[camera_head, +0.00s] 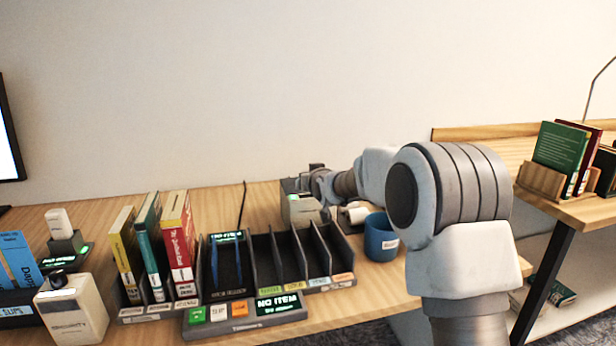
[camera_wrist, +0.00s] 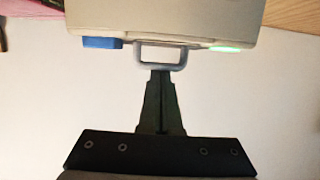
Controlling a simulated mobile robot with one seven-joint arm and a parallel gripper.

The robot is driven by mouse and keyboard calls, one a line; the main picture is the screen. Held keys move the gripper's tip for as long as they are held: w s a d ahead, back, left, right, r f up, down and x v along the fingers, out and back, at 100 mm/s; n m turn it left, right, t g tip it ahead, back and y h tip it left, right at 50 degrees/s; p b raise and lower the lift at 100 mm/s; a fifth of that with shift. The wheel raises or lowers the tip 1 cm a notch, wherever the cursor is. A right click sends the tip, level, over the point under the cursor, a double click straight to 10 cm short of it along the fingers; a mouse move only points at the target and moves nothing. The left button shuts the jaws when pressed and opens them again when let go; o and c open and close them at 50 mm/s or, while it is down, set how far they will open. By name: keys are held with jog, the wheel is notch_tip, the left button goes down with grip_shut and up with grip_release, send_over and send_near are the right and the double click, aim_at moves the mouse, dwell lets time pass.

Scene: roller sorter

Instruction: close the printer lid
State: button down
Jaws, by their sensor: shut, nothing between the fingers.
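The printer (camera_head: 303,211) is a small pale box at the back of the desk, behind the sorter, partly hidden by my arm in the head view. In the wrist view, its pale body (camera_wrist: 200,18) fills the top, with a blue tab at left and a green light at right. A grey loop handle (camera_wrist: 184,57) sticks out from its edge. My gripper (camera_wrist: 162,73) is shut and empty, its fingertips at the handle's outer bar, touching or very close. How far the lid stands open cannot be told.
A slotted sorter (camera_head: 262,262) with a lit panel and several books stands in front of the printer. A blue mug (camera_head: 381,238) stands to the right, by a white roll (camera_head: 357,214). A shelf (camera_head: 570,208) is farther right.

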jog(key=shift+s+d+f, duration=0.1)
jog(key=shift+s+f, duration=0.1)
jog(key=shift+f, duration=0.85)
jog(key=r, duration=0.1)
jog(key=r+p, duration=0.1)
jog(key=r, duration=0.1)
jog(key=r+p, duration=0.1)
jog(key=r, duration=0.1)
jog(key=shift+w, duration=0.4)
jog(key=shift+r, duration=0.25)
jog(key=s+d+m+g+h+p, duration=0.1)
jog(key=s+d+g, duration=0.3)
jog(key=s, duration=1.3)
jog(key=s+d+f+m+g+h, duration=0.15)
jog(key=s+d, duration=0.55)
jog(key=s, duration=1)
jog(key=s+d+g+h+p, duration=0.1)
jog(key=s+d+g, duration=0.3)
jog(key=s, duration=1.3)
notch_tip(320, 180, up, 22)
jog(key=d+p, duration=0.1)
jog(key=p, duration=2)
jog(key=shift+w+t, duration=0.2)
jog(key=shift+t, duration=0.25)
